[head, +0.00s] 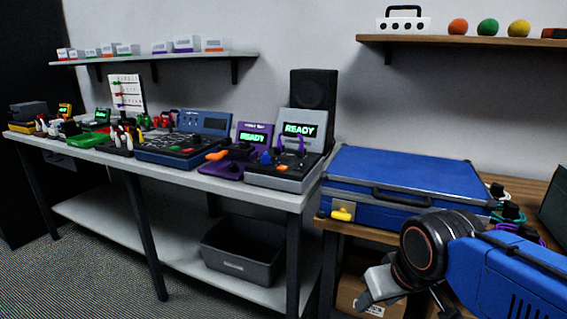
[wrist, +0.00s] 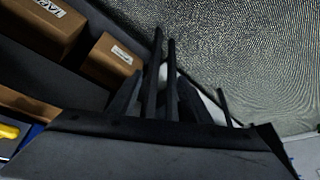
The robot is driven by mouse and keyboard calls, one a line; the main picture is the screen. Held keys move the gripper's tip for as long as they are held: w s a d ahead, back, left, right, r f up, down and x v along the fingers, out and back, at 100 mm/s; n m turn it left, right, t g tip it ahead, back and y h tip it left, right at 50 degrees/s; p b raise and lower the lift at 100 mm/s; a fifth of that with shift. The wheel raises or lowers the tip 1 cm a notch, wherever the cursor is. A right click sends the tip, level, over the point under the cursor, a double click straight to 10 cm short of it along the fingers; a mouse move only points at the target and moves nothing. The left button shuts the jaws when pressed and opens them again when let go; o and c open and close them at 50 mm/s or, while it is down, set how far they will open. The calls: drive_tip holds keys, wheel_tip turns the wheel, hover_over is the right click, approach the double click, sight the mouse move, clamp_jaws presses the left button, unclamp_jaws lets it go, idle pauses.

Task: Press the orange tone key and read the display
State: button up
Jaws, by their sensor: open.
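A grey tester (head: 290,160) stands at the right end of the grey bench. Its raised display (head: 299,130) reads READY in green. A small orange key (head: 280,179) shows low on its front panel. A purple tester (head: 225,168) is beside it on the left, and its display (head: 252,137) also reads READY. An orange piece (head: 216,155) lies by the purple tester; I cannot tell what it is. My gripper (head: 383,288) is open at the lower right, in front of the wooden table and well apart from the testers. The wrist view shows neither tester.
A blue case (head: 405,180) lies on the wooden table (head: 510,183), right of the bench (head: 285,199). A black bin (head: 243,250) is on the lower shelf. A black speaker (head: 314,90) stands behind the tester. Brown boxes (wrist: 115,55) show in the wrist view, beside the carpet.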

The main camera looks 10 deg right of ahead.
idle(0.4)
clamp_jaws()
idle(1.6)
